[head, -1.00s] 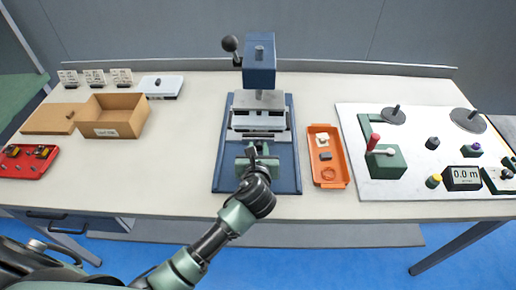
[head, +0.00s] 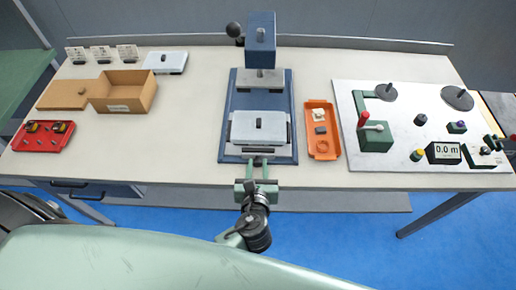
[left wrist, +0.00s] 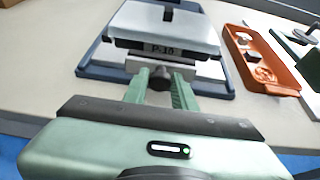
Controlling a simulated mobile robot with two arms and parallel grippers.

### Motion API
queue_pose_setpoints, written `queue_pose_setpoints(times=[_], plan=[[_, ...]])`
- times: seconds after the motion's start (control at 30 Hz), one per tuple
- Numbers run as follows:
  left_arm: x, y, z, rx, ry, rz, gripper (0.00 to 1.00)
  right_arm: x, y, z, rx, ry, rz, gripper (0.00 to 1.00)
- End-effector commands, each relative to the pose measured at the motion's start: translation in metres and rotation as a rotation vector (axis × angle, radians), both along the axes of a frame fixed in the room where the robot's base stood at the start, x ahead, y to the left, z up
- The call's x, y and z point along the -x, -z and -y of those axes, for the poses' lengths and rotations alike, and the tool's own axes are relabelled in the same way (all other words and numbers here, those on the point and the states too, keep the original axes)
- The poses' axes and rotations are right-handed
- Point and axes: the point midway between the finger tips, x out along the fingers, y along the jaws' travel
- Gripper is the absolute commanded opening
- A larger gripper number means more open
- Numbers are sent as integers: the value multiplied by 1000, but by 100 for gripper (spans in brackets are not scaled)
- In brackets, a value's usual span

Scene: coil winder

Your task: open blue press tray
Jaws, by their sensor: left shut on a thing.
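The blue press (head: 262,45) stands on its blue base plate (head: 230,100) in the middle of the bench. Its tray (head: 243,125) is slid out to the front part of the base, clear of the press head, with a light grey block with a dark slot on it. The tray also shows in the left wrist view (left wrist: 200,70), with a label reading P-10. My left gripper (head: 257,172) is at the front edge of the base, shut on the tray's dark front knob (left wrist: 160,78). My right gripper is not in view.
An orange tray (head: 335,142) with small parts lies just right of the press. A white panel (head: 400,160) with a red-handled lever and knobs is farther right. A cardboard box (head: 123,104) and a red tray (head: 65,142) are at left. Bench space left of the press is clear.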

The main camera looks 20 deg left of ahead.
Motion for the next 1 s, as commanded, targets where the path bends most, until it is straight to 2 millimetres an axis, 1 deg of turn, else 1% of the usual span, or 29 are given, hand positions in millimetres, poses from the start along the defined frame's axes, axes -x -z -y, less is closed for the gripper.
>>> queue_pose_setpoints(times=[0.03,0.2,0.53,0.57,0.6,0.63,0.9,1.0], plan=[[4,-2,1,0,0,1,0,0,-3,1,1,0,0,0],[10,-1,3,-1,0,3,0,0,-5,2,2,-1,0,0],[10,-1,3,-1,0,4,0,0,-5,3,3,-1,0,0],[10,-1,3,-1,0,4,32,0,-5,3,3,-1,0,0],[10,-1,3,-1,0,4,43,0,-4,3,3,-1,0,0],[10,-1,3,-1,0,4,48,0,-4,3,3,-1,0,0],[11,-1,3,-1,0,2,48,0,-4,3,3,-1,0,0],[15,-2,4,0,1,2,48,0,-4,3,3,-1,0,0]])
